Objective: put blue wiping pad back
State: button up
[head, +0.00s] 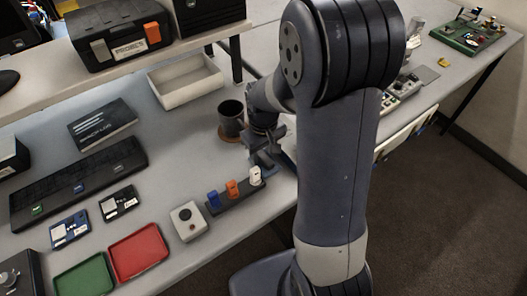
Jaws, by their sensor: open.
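A small blue block (213,199), which looks like the blue wiping pad, stands upright at the left end of a dark narrow rack (224,207). An orange piece (232,188) and a white piece (255,175) stand in the same rack to its right. My gripper (264,160) is open, just behind the white piece at the rack's right end and apart from the blue block. Its fingertips are small and partly hidden, and I cannot tell whether anything lies between them.
A dark cup (231,115) stands close to my gripper's left. A white tray (186,82) lies behind it. My arm hides the table's right part.

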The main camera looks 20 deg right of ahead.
aim_at(264, 156)
notch_tip(264, 156, up, 12)
jog(key=shift+r, duration=0.15)
dwell(0.4)
notch_tip(264, 156, down, 12)
jog(key=shift+r, duration=0.1)
jog(key=shift+r+p, duration=0.1)
jog(key=shift+p, duration=0.2)
jog(key=shift+r+b, duration=0.3)
jog(key=shift+r, duration=1.25)
jog(key=shift+f, duration=0.15)
